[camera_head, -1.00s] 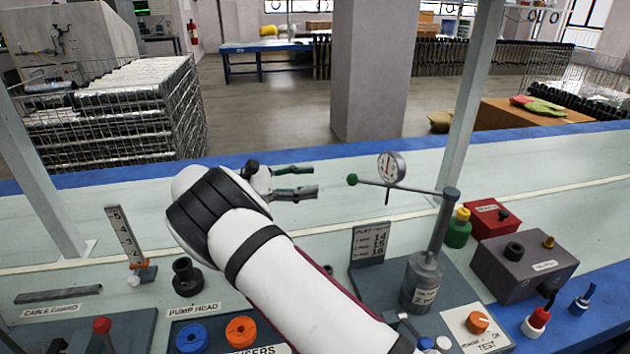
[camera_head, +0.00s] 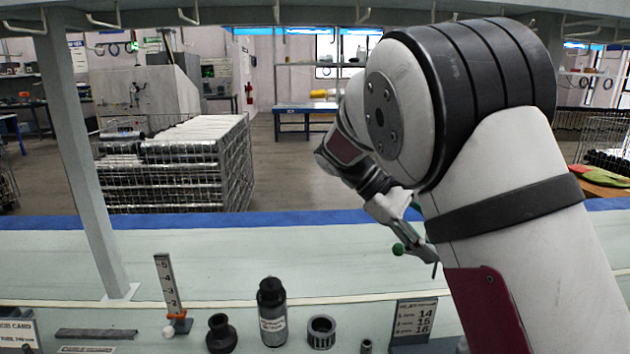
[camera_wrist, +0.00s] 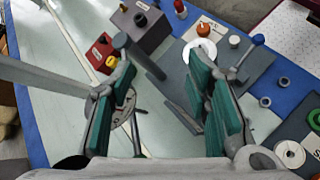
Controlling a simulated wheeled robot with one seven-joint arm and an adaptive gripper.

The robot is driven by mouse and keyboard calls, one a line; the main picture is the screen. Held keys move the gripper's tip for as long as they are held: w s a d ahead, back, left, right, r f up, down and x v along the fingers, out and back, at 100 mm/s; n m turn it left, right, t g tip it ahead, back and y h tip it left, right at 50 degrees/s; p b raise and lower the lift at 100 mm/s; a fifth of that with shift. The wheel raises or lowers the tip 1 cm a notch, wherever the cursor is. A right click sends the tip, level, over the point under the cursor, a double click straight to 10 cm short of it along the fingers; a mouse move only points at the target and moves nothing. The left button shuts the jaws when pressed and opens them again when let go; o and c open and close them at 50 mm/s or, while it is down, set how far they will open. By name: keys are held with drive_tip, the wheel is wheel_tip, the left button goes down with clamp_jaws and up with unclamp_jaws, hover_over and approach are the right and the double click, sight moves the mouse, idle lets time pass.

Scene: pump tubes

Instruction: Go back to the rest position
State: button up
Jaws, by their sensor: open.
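My gripper (camera_wrist: 163,62) is open in the wrist view. Its two green-padded fingers stand apart with nothing held between them. In the head view my raised arm fills the right side and partly hides the gripper (camera_head: 396,208), which hangs above the bench. Below it in the wrist view lie the grey test plate (camera_wrist: 176,84) with its upright post and an orange knob (camera_wrist: 202,30).
A dark labelled bottle (camera_head: 272,312), a black flanged part (camera_head: 220,334), a ribbed ring (camera_head: 321,332) and a height scale (camera_head: 166,285) stand on the bench (camera_head: 230,265). A grey post (camera_head: 85,170) rises at left. The bench's back strip is mostly clear.

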drive_tip(key=s+d+r+m+t+y, duration=0.1)
drive_tip(key=s+r+m+y, duration=0.15)
drive_tip(key=s, duration=0.75)
drive_tip(key=s+d+r+m+y, duration=0.15)
drive_tip(key=s+y, duration=0.25)
drive_tip(key=s, duration=0.5)
drive_tip(key=s+a+f+m+t+y, duration=0.2)
drive_tip(key=s, duration=0.6)
drive_tip(key=s+a+f+m+t+y, duration=0.1)
drive_tip(key=s+a+f+m+t, duration=0.15)
drive_tip(key=s, duration=0.65)
wheel_tip(320, 180, up, 18)
drive_tip(key=t+p, duration=0.2)
drive_tip(key=p, duration=1.5)
drive_tip(key=shift+w+a, duration=0.25)
drive_tip(key=shift+w, duration=0.05)
drive_tip(key=shift+y, duration=0.25)
